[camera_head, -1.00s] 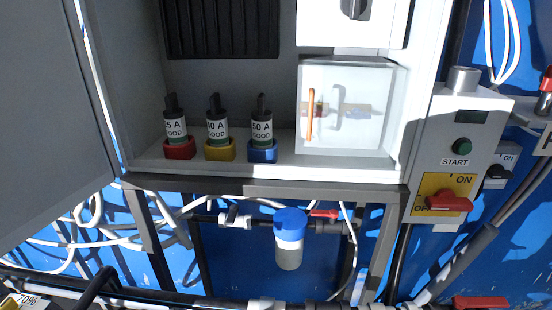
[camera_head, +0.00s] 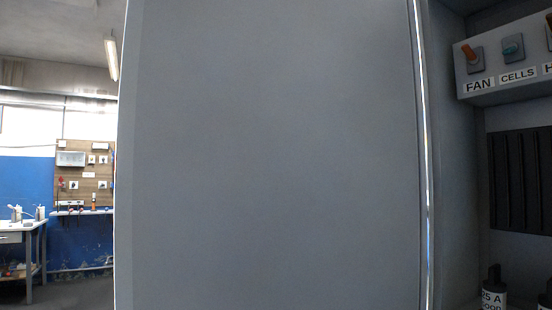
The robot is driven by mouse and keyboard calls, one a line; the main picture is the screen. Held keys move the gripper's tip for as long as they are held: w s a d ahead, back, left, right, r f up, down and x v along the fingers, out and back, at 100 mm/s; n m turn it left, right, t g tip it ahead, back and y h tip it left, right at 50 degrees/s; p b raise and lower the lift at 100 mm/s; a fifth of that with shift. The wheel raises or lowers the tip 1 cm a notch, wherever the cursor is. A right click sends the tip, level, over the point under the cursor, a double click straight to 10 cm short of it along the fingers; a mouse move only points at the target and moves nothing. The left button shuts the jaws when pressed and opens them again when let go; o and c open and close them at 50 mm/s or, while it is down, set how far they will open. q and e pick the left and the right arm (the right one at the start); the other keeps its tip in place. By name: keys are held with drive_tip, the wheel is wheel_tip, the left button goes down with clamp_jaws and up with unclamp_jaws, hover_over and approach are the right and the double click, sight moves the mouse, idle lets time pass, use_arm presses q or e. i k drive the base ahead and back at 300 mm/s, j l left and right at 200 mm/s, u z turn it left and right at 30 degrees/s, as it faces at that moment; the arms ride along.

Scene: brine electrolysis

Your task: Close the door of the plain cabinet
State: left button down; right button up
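The plain grey cabinet door (camera_head: 275,160) fills the middle of the head view and stands open. Its right edge lies along the left side of the cabinet (camera_head: 455,190), whose interior shows at the right. A thin bright gap runs down between door and cabinet. No handle is visible on the face of the door that I see. Neither of my grippers is in view.
Inside the cabinet are a panel with FAN (camera_head: 474,60) and CELLS (camera_head: 513,48) switches, a black ribbed plate (camera_head: 520,180) and a labelled fuse (camera_head: 493,290). Left of the door, a workbench (camera_head: 22,240) and a tool board (camera_head: 84,172) stand far back.

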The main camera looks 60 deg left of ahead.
sight(270, 154)
drive_tip(key=k+j+z, duration=0.2)
drive_tip(key=k, duration=0.5)
drive_tip(key=k+j+z, duration=0.2)
drive_tip(key=k, duration=0.5)
drive_tip(key=k+j+z, duration=0.1)
drive_tip(key=j, duration=0.3)
drive_tip(key=k+j, duration=0.1)
drive_tip(key=j, duration=0.3)
drive_tip(key=k+j+z, duration=0.15)
drive_tip(key=j, duration=0.25)
drive_tip(key=j+z, duration=0.1)
drive_tip(key=j, duration=0.25)
drive_tip(key=k+j+z, duration=0.1)
drive_tip(key=j, duration=0.3)
drive_tip(key=i+j+z, duration=0.1)
drive_tip(key=j, duration=0.75)
drive_tip(key=i+j+z, duration=0.1)
drive_tip(key=j, duration=0.7)
